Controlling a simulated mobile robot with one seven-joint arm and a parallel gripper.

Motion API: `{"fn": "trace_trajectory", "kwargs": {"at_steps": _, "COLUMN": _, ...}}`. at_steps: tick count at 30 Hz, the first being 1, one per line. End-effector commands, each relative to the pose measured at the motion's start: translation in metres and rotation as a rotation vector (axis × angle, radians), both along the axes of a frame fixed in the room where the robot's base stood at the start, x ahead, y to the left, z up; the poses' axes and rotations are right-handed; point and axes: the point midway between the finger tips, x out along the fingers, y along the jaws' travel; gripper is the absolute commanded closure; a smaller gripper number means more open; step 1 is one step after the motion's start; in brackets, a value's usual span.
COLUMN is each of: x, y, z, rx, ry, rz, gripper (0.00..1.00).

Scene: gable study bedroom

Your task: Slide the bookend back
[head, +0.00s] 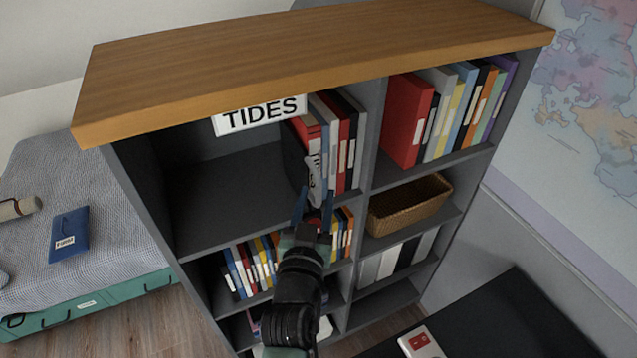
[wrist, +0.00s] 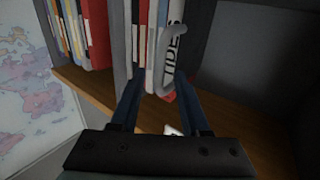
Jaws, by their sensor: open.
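The bookend seems to be the dark upright plate (head: 294,160) at the left end of the book row in the top-left compartment. A pale grey curved piece (head: 314,185), seemingly its handle, stands out in front of the books. Contact cannot be told. My arm hides part of the shelves below.
A TIDES sign (head: 260,115) hangs at the compartment's top edge. The compartment floor (head: 220,200) left of the books is bare. Red and coloured books (head: 405,120) fill the top-right compartment, with a wicker basket (head: 410,208) below. A bed (head: 60,190) stands at left.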

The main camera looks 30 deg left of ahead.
Motion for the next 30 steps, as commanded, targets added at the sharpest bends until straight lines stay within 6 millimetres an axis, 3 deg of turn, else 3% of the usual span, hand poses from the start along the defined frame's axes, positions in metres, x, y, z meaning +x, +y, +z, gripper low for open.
{"fn": "trace_trajectory", "kwargs": {"at_steps": 7, "x": 0.021, "y": 0.01, "z": 0.001, "rx": 0.001, "ry": 0.0, "rz": 0.0, "gripper": 0.54}}
{"fn": "trace_trajectory", "kwargs": {"at_steps": 18, "x": 0.025, "y": 0.012, "z": 0.0, "rx": 0.0, "ry": 0.0, "rz": 0.0, "gripper": 0.54}}
{"fn": "trace_trajectory", "kwargs": {"at_steps": 26, "x": 0.025, "y": 0.012, "z": 0.0, "rx": 0.0, "ry": 0.0, "rz": 0.0, "gripper": 0.99}}
{"fn": "trace_trajectory", "kwargs": {"at_steps": 30, "x": 0.025, "y": 0.012, "z": 0.0, "rx": 0.0, "ry": 0.0, "rz": 0.0, "gripper": 1.0}}
